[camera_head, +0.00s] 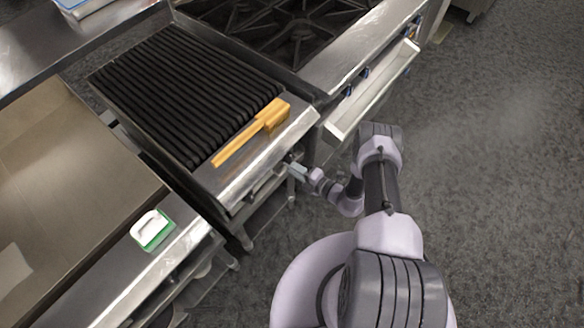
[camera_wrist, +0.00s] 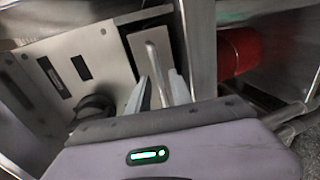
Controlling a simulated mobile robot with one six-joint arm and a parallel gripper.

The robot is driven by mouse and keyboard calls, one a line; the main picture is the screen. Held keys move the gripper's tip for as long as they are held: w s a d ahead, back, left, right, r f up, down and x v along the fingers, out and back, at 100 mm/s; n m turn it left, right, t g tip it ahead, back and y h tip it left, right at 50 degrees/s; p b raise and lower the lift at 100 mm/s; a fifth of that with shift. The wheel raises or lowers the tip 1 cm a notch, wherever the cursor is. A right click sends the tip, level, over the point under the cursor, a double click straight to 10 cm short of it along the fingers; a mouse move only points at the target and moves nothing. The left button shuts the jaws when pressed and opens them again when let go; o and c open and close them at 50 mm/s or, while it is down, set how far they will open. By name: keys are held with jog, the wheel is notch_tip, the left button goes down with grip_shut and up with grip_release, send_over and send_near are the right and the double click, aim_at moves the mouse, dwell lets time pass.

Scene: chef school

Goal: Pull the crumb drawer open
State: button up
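In the wrist view, a narrow metal front carries an upright bar handle (camera_wrist: 154,62); this looks like the crumb drawer (camera_wrist: 133,38). The two fingers of my gripper (camera_wrist: 159,85) stand on either side of the handle, open, with slight gaps; contact is unclear. In the head view, my gripper (camera_head: 294,171) is low at the front of the black-grated grill (camera_head: 185,95), near its lower right front corner. The drawer front is mostly hidden there under the grill's front ledge, and I cannot tell how far out it is.
A stove (camera_head: 285,30) with a long tray-like ledge (camera_head: 375,90) stands to the right. A green and white scrubber (camera_head: 152,229) lies on the left counter. A red cylinder (camera_wrist: 240,52) shows right of the handle. Floor on the right is clear.

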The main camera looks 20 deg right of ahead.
grip_shut()
dwell(1.2)
